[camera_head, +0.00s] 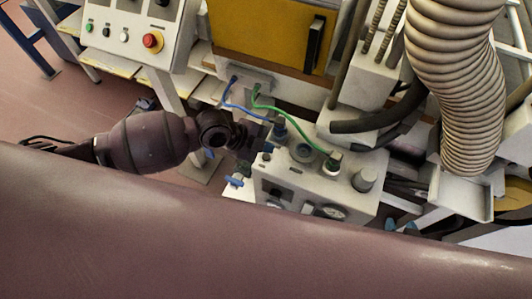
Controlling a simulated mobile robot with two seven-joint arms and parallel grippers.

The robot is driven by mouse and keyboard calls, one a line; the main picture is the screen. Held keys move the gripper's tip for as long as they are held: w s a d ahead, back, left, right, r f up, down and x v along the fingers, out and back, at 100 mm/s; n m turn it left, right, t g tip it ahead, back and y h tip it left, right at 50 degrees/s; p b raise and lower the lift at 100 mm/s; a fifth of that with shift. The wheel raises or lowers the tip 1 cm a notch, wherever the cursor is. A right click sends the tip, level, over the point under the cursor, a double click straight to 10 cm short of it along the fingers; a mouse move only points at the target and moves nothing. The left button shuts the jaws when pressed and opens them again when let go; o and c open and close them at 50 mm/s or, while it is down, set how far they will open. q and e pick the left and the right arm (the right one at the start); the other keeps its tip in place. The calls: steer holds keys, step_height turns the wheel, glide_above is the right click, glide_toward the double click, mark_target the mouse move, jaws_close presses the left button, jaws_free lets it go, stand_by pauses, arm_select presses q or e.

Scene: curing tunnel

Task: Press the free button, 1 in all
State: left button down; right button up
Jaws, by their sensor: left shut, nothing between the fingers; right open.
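No button is marked as free, so I cannot tell which one is meant. My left gripper (258,138) is shut and empty, at the left end of a pale equipment box (318,190). It is below and to the right of the panel, apart from the buttons. I cannot make out my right gripper.
A blue hose (240,106) and a green hose (291,120) run to the box, close to my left gripper. A ribbed duct (460,85) hangs at the right. A yellow door (262,32) stands behind. A large dark surface in the foreground hides the lower view.

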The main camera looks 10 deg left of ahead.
arm_select(q)
steer(key=shift+r+p, duration=0.5)
steer(key=shift+r, duration=0.4)
steer(key=shift+r+p, duration=0.5)
steer(key=shift+r, duration=0.05)
arm_select(e)
steer(key=shift+s+r, duration=0.15)
steer(key=shift+r, duration=0.35)
steer(key=shift+s+r, duration=0.15)
steer(key=shift+r, duration=0.35)
steer(key=shift+w+r, duration=0.1)
steer(key=shift+w, duration=0.1)
